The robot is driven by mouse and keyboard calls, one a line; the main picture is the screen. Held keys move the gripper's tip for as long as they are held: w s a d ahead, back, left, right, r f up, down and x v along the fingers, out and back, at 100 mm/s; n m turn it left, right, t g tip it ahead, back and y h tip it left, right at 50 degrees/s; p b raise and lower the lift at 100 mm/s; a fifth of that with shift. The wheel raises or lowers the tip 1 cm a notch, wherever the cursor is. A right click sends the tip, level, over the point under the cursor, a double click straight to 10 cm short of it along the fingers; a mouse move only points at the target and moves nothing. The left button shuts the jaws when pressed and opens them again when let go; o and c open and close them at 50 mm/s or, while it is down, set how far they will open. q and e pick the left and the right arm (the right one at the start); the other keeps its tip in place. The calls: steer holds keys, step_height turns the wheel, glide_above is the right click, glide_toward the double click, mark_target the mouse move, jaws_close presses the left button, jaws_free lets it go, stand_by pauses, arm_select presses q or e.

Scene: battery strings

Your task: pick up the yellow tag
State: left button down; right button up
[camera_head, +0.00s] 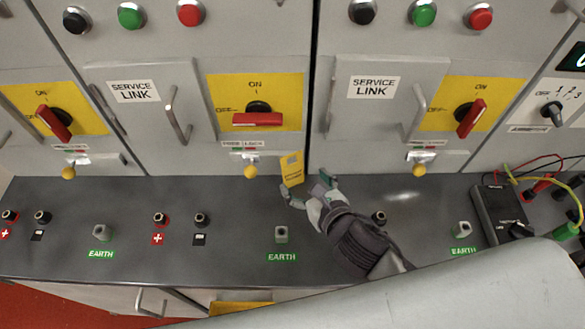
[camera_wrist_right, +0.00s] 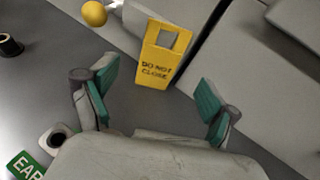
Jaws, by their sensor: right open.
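The yellow tag (camera_head: 291,169), with a square hole near its top, stands tilted at the back of the grey worktop, close to the cabinet front. In the right wrist view the tag (camera_wrist_right: 162,54) reads "DO NOT CLOSE" and lies ahead of the fingers, between their lines. My right gripper (camera_head: 308,191) is open and empty just in front of the tag, apart from it. Its two green-padded fingers (camera_wrist_right: 157,98) are spread wide in the wrist view. I cannot tell what holds the tag up. My left gripper is not in view.
A yellow knob (camera_head: 250,171) hangs left of the tag, below a red rotary handle (camera_head: 257,119). Terminals and an EARTH post (camera_head: 281,234) stand on the worktop. A dark meter with cables (camera_head: 502,213) sits at the right.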

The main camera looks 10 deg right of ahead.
mark_target(293, 168)
steer(key=p+x, duration=0.1)
steer(key=x, duration=0.4)
steer(key=shift+r, duration=0.1)
steer(key=shift+c, duration=0.5)
steer(key=c, duration=1)
